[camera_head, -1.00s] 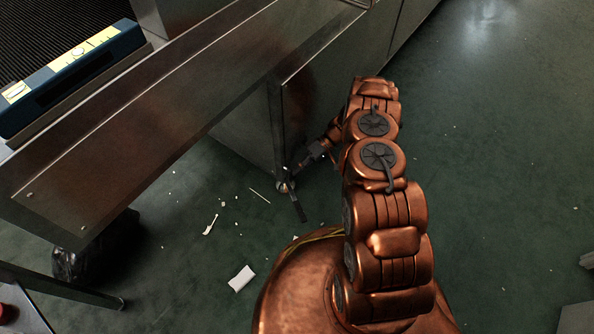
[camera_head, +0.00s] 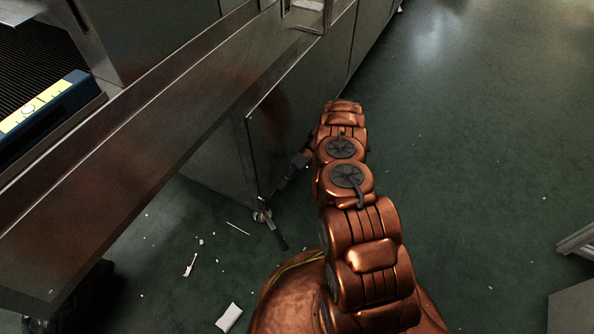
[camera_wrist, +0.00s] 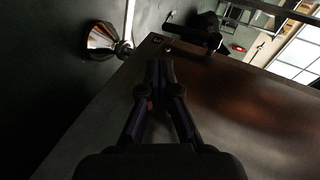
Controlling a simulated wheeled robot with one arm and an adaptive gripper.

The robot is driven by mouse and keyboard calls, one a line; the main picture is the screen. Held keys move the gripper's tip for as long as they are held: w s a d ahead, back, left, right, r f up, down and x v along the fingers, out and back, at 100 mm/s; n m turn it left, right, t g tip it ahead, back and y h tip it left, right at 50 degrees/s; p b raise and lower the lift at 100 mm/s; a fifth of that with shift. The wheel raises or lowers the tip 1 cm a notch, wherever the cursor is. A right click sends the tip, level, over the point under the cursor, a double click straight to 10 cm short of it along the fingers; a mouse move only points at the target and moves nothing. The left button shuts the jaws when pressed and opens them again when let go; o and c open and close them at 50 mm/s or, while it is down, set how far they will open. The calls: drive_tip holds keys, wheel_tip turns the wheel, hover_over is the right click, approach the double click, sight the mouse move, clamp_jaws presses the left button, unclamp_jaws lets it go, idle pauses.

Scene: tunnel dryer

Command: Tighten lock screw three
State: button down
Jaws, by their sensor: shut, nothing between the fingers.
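At the cabinet's lower corner in the head view is a small metal foot (camera_head: 262,217). In the wrist view a shiny flared metal foot (camera_wrist: 102,40) with a thin rod beside it stands at upper left, apart from my fingers. My gripper (camera_wrist: 158,68) is shut and empty, with its fingertips in front of the brownish metal panel (camera_wrist: 230,110). In the head view my gripper (camera_head: 273,193) is small and dark, low beside the cabinet corner, just above the foot.
A dark bar (camera_head: 278,236) slants by the foot. White scraps (camera_head: 229,317) lie on the green floor. The long metal beam (camera_head: 130,150) overhangs at left, beside a blue-edged conveyor (camera_head: 45,115). Open floor (camera_head: 470,160) lies to the right.

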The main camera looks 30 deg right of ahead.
drive_tip(key=w+d, duration=0.2)
drive_tip(key=d, duration=0.4)
drive_tip(key=shift+d, duration=0.25)
idle(0.5)
drive_tip(key=shift+w+d+r+b, duration=0.1)
drive_tip(key=shift+w+d+b, duration=0.2)
drive_tip(key=shift+b, duration=0.1)
idle(0.3)
